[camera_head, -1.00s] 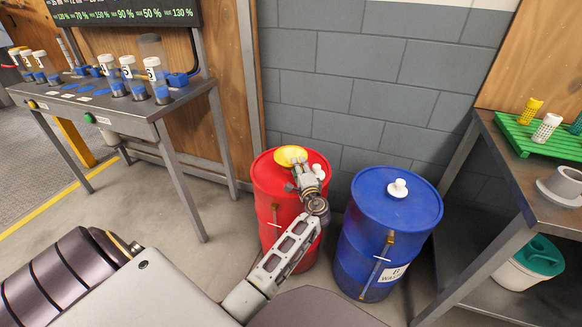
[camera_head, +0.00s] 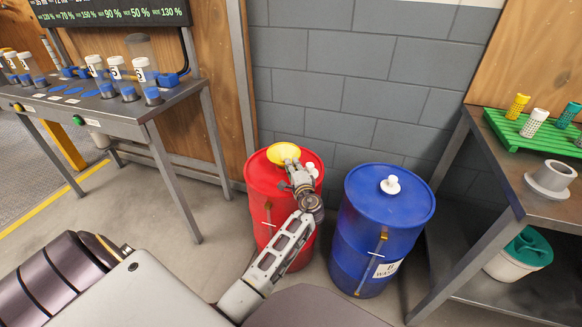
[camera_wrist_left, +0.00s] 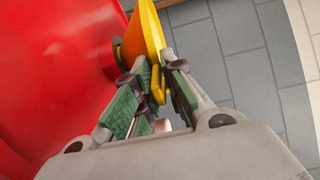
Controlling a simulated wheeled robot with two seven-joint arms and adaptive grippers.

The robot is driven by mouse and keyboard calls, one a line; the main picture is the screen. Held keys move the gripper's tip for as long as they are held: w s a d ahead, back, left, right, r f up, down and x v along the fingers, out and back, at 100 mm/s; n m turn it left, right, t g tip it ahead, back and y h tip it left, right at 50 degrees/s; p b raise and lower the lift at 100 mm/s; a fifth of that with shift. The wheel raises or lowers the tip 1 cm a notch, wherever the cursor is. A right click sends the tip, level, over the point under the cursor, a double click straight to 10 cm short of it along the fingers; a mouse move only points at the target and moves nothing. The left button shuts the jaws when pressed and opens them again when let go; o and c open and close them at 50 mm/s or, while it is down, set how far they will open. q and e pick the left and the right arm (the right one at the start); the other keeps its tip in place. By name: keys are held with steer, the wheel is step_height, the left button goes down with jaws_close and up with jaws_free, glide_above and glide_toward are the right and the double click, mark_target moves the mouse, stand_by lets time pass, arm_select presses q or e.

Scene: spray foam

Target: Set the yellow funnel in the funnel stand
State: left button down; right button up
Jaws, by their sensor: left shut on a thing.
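The yellow funnel (camera_head: 283,152) is at the top of the red drum (camera_head: 262,185). My left gripper (camera_head: 291,165) is at the funnel's near side and shut on it. In the left wrist view, the green-padded fingers (camera_wrist_left: 153,88) close on the yellow funnel (camera_wrist_left: 147,35), which is close to the red drum wall (camera_wrist_left: 50,70). I cannot tell whether the funnel's spout is in the drum. A grey round collar on a flat base, apparently the funnel stand (camera_head: 553,177), sits on the right table, empty. My right gripper is not in view.
A blue drum (camera_head: 385,230) with a white cap stands right of the red one. The right table (camera_head: 510,165) also holds a green rack (camera_head: 560,142) with coloured cylinders. A left bench (camera_head: 140,112) holds several jars. Bare floor lies between bench and drums.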

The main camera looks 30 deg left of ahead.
arm_select(q)
steer(key=shift+r, duration=0.55)
steer(key=shift+r+p, duration=1.55)
steer(key=shift+r, duration=2.7)
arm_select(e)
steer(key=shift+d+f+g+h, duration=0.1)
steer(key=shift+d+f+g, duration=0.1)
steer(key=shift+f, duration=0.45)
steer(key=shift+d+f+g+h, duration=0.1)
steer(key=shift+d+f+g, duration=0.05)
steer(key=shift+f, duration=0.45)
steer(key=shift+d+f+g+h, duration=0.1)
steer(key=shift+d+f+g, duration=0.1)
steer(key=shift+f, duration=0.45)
arm_select(q)
steer(key=shift+r, duration=0.1)
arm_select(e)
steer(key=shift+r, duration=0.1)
